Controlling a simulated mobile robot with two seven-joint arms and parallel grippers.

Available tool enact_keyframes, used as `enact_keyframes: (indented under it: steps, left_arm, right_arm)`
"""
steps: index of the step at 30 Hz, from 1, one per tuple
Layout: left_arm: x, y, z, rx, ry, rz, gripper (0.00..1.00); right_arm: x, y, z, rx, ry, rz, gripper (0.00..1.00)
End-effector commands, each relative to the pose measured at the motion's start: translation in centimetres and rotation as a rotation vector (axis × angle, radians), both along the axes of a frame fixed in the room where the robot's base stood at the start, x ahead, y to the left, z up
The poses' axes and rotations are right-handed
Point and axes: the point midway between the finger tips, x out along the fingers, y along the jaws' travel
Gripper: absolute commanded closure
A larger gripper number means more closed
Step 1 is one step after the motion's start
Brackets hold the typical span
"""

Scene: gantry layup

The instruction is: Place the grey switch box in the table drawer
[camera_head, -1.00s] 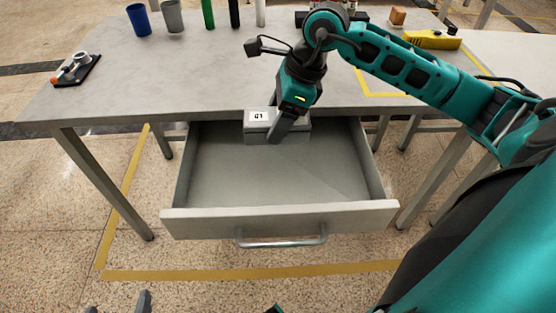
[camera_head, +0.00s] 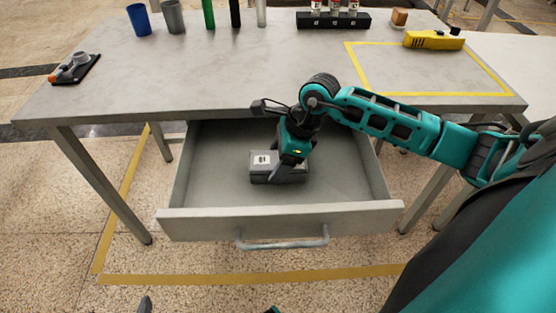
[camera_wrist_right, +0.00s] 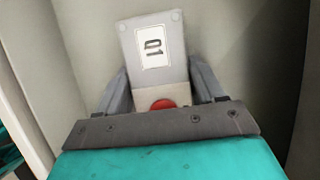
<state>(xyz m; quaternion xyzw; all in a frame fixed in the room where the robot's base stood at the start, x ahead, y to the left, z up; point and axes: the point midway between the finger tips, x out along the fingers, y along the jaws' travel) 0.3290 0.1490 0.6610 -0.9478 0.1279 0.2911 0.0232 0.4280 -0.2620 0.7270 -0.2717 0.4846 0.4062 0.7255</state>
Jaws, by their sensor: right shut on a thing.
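The grey switch box (camera_head: 264,166), with a white label, is inside the open table drawer (camera_head: 225,188), around the middle of its width. My right gripper (camera_head: 283,172) reaches down into the drawer and is shut on the box. In the right wrist view the switch box (camera_wrist_right: 156,52) sits between the two fingers of the right gripper (camera_wrist_right: 162,92), with its label and a red button showing. I cannot tell whether the box touches the drawer floor. At the bottom edge of the head view, a small dark tip (camera_head: 145,304) may be part of my left gripper; its jaws cannot be made out.
The drawer is otherwise empty, and its front panel with a metal handle (camera_head: 283,242) stands out from the table (camera_head: 230,75). On the tabletop stand a blue cup (camera_head: 139,20), a grey cup, several cylinders, a black rack (camera_head: 333,20) and a yellow tool (camera_head: 434,40).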

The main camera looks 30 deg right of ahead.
Motion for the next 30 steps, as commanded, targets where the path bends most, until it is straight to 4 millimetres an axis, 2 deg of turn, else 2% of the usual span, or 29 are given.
enact_keyframes:
  steps: [5,6,14,23,26,30]
  left_arm:
    - [0.0,0.1,-0.4,0.003,0.000,-0.002,0.02]
    - [0.0,0.1,-0.4,0.003,0.000,-0.002,0.02]
    - [0.0,0.1,-0.3,0.003,0.000,-0.002,0.02]
    - [0.0,0.1,0.1,0.002,-0.001,-0.002,0.02]
    - [0.0,0.0,0.4,0.000,-0.002,0.001,0.02]
    - [0.1,-0.1,1.0,-0.004,-0.002,0.004,0.02]
  right_arm:
    - [0.0,0.0,-0.3,0.000,-0.001,0.000,0.78]
    - [0.0,0.0,-0.4,-0.001,0.001,0.000,0.31]
    - [0.0,0.0,-0.3,0.000,0.001,0.000,0.06]
    - [0.0,0.0,0.1,0.000,0.001,0.000,0.06]
    - [-0.2,-0.4,1.1,-0.002,-0.001,0.001,0.06]
    - [-0.7,-1.4,3.7,-0.006,-0.002,0.000,0.06]
